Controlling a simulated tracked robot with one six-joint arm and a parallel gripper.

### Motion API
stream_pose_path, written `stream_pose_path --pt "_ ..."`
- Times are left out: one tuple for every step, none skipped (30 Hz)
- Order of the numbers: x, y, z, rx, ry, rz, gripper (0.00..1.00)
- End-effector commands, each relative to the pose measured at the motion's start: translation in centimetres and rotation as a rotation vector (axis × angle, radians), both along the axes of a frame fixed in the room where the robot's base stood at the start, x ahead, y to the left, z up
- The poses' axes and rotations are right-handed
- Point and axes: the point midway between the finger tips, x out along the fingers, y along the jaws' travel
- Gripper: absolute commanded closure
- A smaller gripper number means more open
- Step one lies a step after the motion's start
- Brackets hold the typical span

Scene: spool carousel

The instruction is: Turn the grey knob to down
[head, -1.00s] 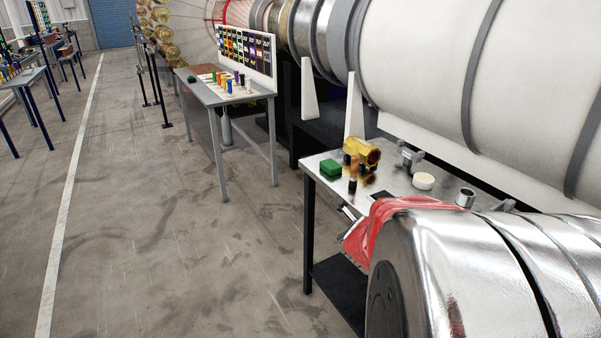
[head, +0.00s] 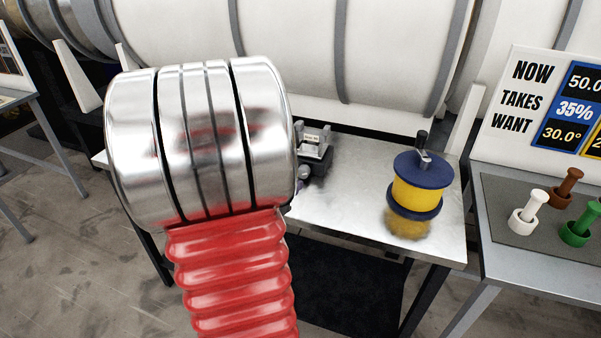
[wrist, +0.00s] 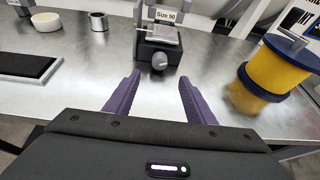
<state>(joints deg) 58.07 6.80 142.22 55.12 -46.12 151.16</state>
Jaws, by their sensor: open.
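The grey knob (wrist: 159,61) is on the front of a small dark device (wrist: 158,46) with a "Size 90" label, on the metal table. I cannot tell which way the knob points. My gripper (wrist: 158,77) is open and empty. In the wrist view its two purple fingers point toward the knob, one to each side and short of it, apparently not touching it. In the head view the device (head: 314,142) stands just right of my silver arm link. The knob also shows there, small and partly hidden (head: 305,172). The gripper is hidden behind my arm.
A yellow spool with blue flanges (head: 416,190) stands to the right on the metal table (head: 345,217). Another table with pegs and a sign (head: 535,110) is at right.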

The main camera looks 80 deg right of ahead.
Motion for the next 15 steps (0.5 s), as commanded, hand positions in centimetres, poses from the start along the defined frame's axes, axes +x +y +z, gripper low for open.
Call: stream_pose_path --pt "0.0 -0.1 0.0 0.0 0.0 0.0 0.5" --pt "0.0 -0.1 -0.1 0.0 0.001 0.0 0.5" --pt "0.0 -0.3 -0.1 0.001 0.001 0.0 0.5" --pt "0.0 -0.4 -0.2 0.001 0.001 0.0 0.5" --pt "0.0 -0.5 -0.2 0.001 0.001 0.0 0.5" --pt "-0.1 -0.8 -0.3 0.001 0.002 0.001 0.5" --pt "-0.1 -1.0 -0.4 0.0 0.002 0.001 0.5" --pt "-0.1 -1.2 -0.5 0.0 0.002 0.001 0.5" --pt "-0.2 -1.6 -0.7 0.001 0.002 0.0 0.5" --pt "-0.3 -1.8 -0.8 0.001 0.002 0.0 0.5" --pt "-0.3 -2.1 -0.9 0.001 0.003 0.0 0.5" --pt "-0.4 -2.5 -1.1 0.001 0.002 0.0 0.5" --pt "-0.4 -2.9 -1.3 0.002 0.002 0.0 0.5" --pt "-0.4 -3.2 -1.4 0.001 0.002 0.0 0.5" --pt "-0.5 -3.6 -1.5 0.001 0.002 0.0 0.5"
